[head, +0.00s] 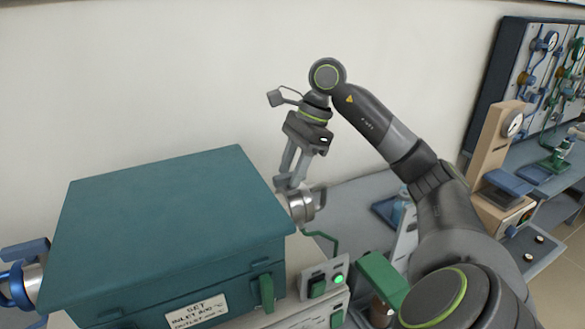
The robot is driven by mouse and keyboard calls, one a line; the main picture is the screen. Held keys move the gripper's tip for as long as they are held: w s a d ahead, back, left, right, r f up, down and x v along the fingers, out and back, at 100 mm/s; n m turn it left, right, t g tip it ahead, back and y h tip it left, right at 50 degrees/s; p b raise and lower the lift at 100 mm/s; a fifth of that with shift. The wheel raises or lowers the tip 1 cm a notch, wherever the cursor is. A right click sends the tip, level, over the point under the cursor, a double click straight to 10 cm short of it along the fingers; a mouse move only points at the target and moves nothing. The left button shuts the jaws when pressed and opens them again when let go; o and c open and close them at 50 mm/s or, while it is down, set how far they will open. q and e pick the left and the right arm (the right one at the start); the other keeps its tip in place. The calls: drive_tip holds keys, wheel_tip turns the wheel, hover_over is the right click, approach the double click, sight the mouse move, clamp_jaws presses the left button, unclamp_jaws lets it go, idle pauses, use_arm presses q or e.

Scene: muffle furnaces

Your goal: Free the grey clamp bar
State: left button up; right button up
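A teal furnace box (165,225) fills the left foreground. A grey metal round fitting (300,206) sticks out of its right side, with a grey bar or handle (320,198) on its outer end, which looks like the grey clamp bar. My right gripper (290,183) points down from above, its fingertips at the top of this fitting. A narrow gap shows between its fingers, but I cannot tell whether the tips hold part of the clamp or only stand beside it. My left gripper is not in view.
A blue clamp (16,285) sits on a fitting at the box's left side. A tan gauge stand (495,150) is farther right. The wall is close behind.

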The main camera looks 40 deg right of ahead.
clamp_jaws()
